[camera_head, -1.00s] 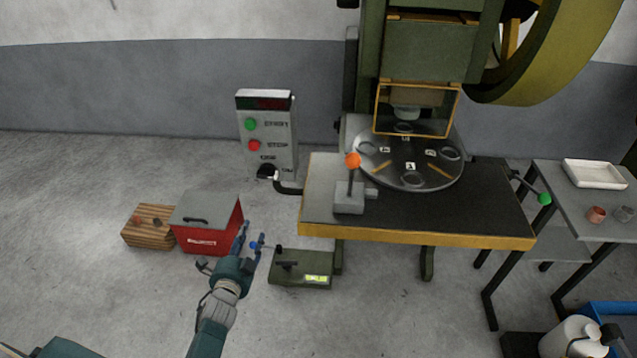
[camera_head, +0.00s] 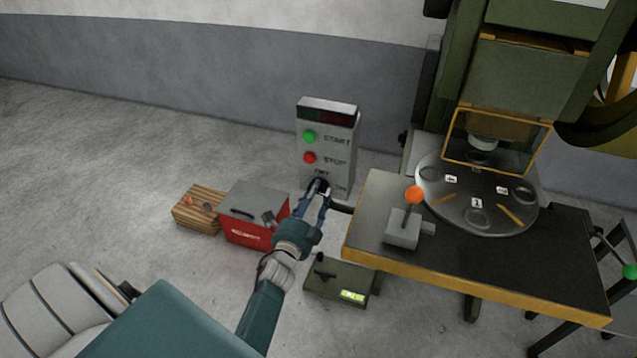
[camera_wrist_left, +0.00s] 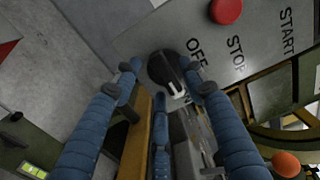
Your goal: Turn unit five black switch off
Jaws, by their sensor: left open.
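The black rotary switch (camera_head: 319,184) is low on the grey control box (camera_head: 343,115), below the green START and red STOP buttons. In the left wrist view the black switch (camera_wrist_left: 163,68) shows large, beside the OFF label; a partly hidden label ends in N. White marks on its knob face the N side, away from OFF. My left gripper (camera_head: 320,197) is open at the switch, its blue fingers pointing at it. In the left wrist view the gripper (camera_wrist_left: 161,76) has fingertips on either side of the knob; contact cannot be told. My right gripper is not in view.
The press table (camera_head: 470,280) with its orange-knobbed lever (camera_head: 414,196) stands close on the right. A green pedal unit (camera_head: 336,289) is below my gripper.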

